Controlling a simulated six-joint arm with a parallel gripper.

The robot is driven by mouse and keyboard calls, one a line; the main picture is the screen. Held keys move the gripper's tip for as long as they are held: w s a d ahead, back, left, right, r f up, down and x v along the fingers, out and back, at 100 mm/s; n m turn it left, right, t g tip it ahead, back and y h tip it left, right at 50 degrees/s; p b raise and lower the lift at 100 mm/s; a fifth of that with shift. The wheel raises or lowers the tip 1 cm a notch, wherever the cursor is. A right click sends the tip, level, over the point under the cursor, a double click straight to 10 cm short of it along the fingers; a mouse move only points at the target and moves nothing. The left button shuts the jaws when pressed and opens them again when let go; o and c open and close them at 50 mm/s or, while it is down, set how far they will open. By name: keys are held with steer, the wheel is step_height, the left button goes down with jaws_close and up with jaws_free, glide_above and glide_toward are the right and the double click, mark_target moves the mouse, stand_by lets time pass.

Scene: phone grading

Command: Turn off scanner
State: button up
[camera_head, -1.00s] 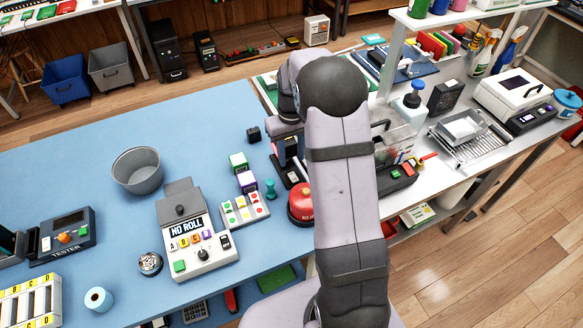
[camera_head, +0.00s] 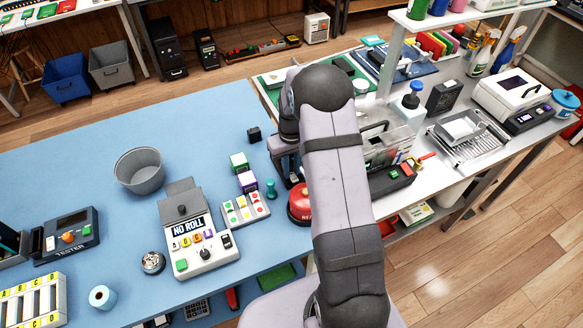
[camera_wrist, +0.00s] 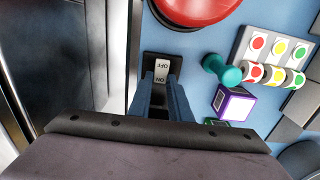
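A small black switch base with a white rocker (camera_wrist: 162,72) marked OFF and ON is in the upper middle of the wrist view. I take it for the scanner's switch; no scanner body can be made out for sure. My gripper (camera_wrist: 162,84) has its two blue-grey fingers parted, with the rocker showing between and just beyond their tips. Contact cannot be told. In the head view my gripper (camera_head: 289,172) is low at the blue table's right edge, partly hidden by my arm, and the switch is not clear there.
A red button dome (camera_head: 300,203), a teal peg (camera_head: 270,189), a purple-and-white box (camera_head: 247,182) and a sticker board (camera_head: 243,208) stand close by. The label printer (camera_head: 199,232) is farther left. A black device with red and green buttons (camera_head: 392,180) is right of my arm.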

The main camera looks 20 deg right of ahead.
jaws_close()
steer(key=t+b, duration=0.2)
steer(key=b, duration=0.1)
steer(key=shift+s+f+b, duration=0.15)
steer(key=shift+s+b, duration=0.15)
steer(key=shift+s, duration=0.05)
steer(key=shift+s+r+t+b, duration=0.1)
steer(key=shift+r+t+b, duration=0.1)
steer(key=shift+t+b, duration=0.6)
steer(key=shift+r, duration=0.1)
steer(key=o, duration=0.6)
jaws_free()
